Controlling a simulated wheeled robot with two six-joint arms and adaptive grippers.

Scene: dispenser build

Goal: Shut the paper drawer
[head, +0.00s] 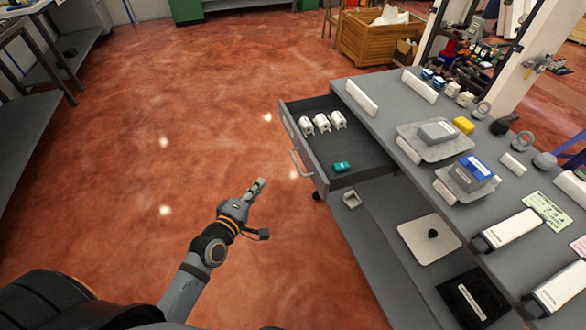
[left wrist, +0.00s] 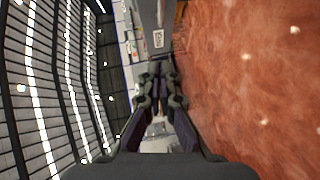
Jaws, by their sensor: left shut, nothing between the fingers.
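The paper drawer (head: 325,168) is pulled out from the left side of the grey workbench in the head view. Several white rolls and a small teal item (head: 342,167) lie in it. Its front carries a light bar handle (head: 300,163). My left gripper (head: 260,186) is shut and empty, to the left of the drawer front and a little below the handle in the picture, apart from it. The left wrist view shows its closed fingers (left wrist: 160,78) with the red floor at right. My right gripper is not in view.
The workbench top (head: 385,115) holds grey trays, a blue box (head: 475,168), a yellow item (head: 463,125) and white boxes. A lower shelf (head: 385,225) sits below the drawer. Open red floor (head: 150,130) lies left of the drawer. A wooden crate (head: 375,40) stands behind.

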